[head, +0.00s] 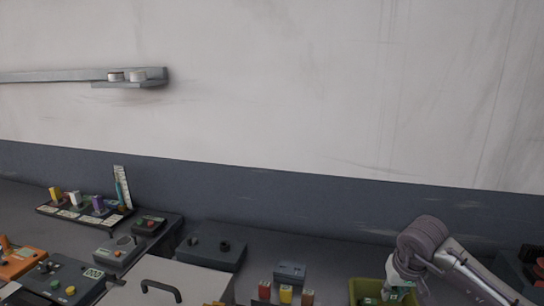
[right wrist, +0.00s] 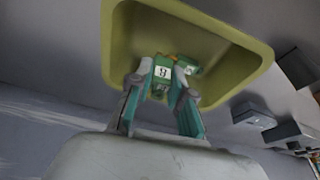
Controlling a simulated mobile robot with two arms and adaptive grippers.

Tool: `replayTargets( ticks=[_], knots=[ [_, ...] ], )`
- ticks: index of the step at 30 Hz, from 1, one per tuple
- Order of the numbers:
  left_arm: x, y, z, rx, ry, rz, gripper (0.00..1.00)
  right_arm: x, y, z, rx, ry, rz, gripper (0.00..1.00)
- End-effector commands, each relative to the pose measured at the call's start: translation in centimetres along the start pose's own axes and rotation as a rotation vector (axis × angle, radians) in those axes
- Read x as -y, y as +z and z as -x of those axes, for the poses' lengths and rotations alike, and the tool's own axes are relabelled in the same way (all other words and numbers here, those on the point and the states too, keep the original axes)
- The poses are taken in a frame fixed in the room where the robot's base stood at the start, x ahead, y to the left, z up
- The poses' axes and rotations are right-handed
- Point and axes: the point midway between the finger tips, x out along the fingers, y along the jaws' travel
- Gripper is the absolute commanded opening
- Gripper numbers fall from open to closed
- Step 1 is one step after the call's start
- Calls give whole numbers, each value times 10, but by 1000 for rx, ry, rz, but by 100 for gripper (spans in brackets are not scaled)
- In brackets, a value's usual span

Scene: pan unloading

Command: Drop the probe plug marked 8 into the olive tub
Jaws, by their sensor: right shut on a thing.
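The olive tub (head: 354,288) stands at the bottom right of the head view, cut off by the frame edge. It fills the top of the right wrist view (right wrist: 228,40). My right gripper (right wrist: 160,84) is shut on a green plug (right wrist: 162,70) with a white label that looks like an 8. It holds the plug at the tub's opening; I cannot tell whether it touches the floor. Another green piece (right wrist: 187,66) shows behind it, apparently inside the tub. In the head view my right gripper (head: 398,290) is over the tub. My left gripper is out of view.
Several coloured blocks (head: 286,294) stand left of the tub, with a grey box (head: 291,271) behind them. A dark box (head: 212,252) and a rack of coloured plugs (head: 85,213) are further left. Dark equipment (head: 530,262) stands at the far right.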

Motion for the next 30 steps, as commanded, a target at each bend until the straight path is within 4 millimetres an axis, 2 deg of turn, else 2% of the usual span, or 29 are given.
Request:
replayTargets(
  ticks=[1,2,6,7,15,19,23,30],
  knots=[
    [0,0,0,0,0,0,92,0,0,0,0,0,0,0],
    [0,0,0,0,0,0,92,0,0,0,0,0,0,23],
    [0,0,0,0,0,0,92,0,0,0,-1,0,0,46],
    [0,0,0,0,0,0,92,0,0,0,-1,0,0,49],
    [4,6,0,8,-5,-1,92,0,0,1,-1,0,0,49],
    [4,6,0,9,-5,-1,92,0,-2,9,-4,-1,-1,49],
    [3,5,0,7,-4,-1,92,-1,-2,31,-7,0,0,49],
    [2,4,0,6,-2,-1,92,0,-2,83,-6,-1,-1,49]
  ],
)
